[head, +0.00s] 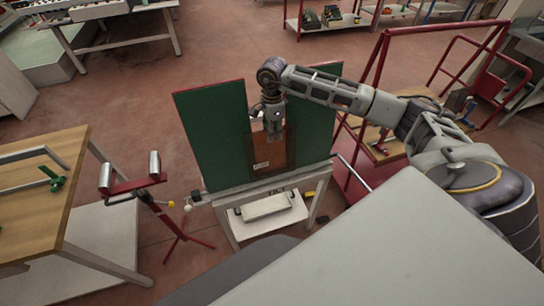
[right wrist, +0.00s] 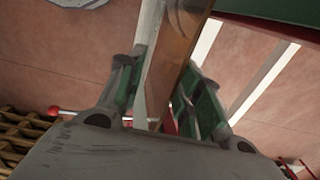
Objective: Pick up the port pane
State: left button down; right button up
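A brown, see-through pane (head: 270,155) with a small pale label low on it stands upright against the green boards of a stand (head: 212,140). I take it for the port pane. My right gripper (head: 274,128) points down at its upper part and hides some of it. In the right wrist view, the pane (right wrist: 185,45) runs edge-on between the two green-padded fingers of my right gripper (right wrist: 165,97). The fingers are apart, with space beside the pane; I see no clear grip on it. My left gripper is not in view.
A roller stand (head: 132,186) and a wooden table (head: 40,190) are to the left. A red-railed cart (head: 385,125) stands right of the green boards. A light grey surface (head: 390,250) fills the near right. Open floor lies behind the boards.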

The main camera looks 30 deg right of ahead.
aim_at(272, 154)
jog(key=shift+f, duration=0.1)
dwell(0.3)
jog(key=shift+w+a+f+b, duration=0.15)
jog(key=shift+f+b, duration=0.2)
jog(key=shift+f, duration=0.55)
jog(key=shift+w+f+b, duration=0.15)
jog(key=shift+f+b, duration=0.2)
jog(key=shift+f, duration=0.5)
jog(key=shift+f+b, duration=0.35)
jog(key=shift+f, duration=0.5)
grip_shut()
jog(key=shift+r, duration=0.15)
